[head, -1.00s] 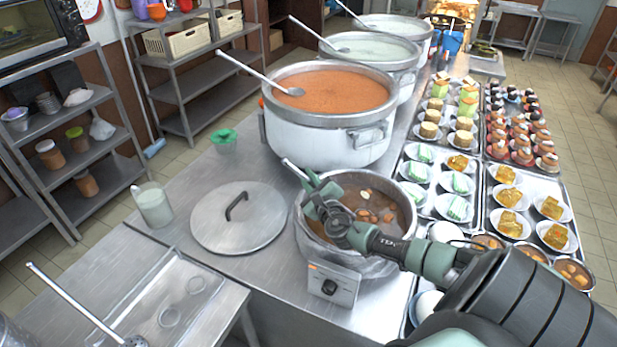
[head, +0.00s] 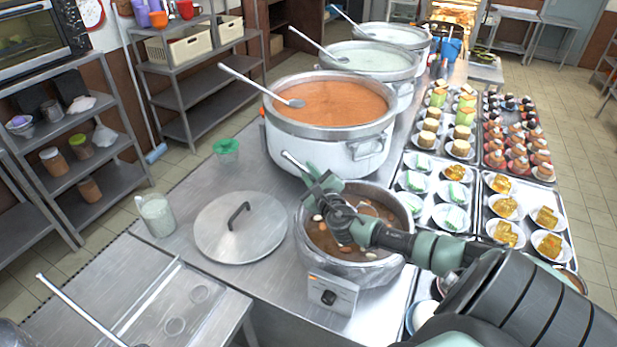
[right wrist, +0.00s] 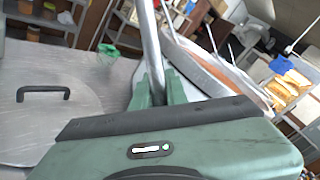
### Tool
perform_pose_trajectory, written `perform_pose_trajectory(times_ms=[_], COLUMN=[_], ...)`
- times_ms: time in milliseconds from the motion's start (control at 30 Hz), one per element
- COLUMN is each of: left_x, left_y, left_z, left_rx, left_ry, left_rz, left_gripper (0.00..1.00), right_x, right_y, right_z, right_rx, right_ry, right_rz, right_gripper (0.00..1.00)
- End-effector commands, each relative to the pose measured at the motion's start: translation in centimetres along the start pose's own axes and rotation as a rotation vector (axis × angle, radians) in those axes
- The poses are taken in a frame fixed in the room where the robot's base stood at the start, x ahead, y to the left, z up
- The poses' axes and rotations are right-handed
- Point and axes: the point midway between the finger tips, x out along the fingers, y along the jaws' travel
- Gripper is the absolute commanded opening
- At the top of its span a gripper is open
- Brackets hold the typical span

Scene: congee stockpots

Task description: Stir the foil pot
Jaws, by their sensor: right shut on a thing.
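The foil pot (head: 372,274) stands on the steel counter in the head view, a foil-wrapped pot of brown broth with pale and orange pieces floating in it. My right gripper (head: 324,192) is over the back left part of its opening. It is shut on a metal utensil handle (head: 293,160), whose upper end sticks up to the left. In the right wrist view the handle (right wrist: 150,45) rises between the fingers (right wrist: 158,88). The utensil's lower end is hidden. My left gripper is not in view.
A large pot of orange congee (head: 330,142) with a ladle stands just behind. Trays of plated food (head: 487,212) fill the right side.

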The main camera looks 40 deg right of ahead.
Motion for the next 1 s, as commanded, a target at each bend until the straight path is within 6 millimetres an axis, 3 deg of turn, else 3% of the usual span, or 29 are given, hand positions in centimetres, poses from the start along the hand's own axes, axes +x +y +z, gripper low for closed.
perform_pose_trajectory(times_ms=[700, 1000], left_x=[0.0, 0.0], left_y=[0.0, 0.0], left_z=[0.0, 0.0], left_rx=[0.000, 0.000], left_ry=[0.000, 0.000], left_rz=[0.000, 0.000], left_gripper=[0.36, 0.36], right_x=[-0.5, -0.6], right_y=[-4.7, -5.7], right_z=[5.3, 6.5], right_rx=[-0.002, -0.001], right_ry=[-0.003, -0.001], right_rz=[-0.001, 0.000], right_gripper=[0.00, 0.00])
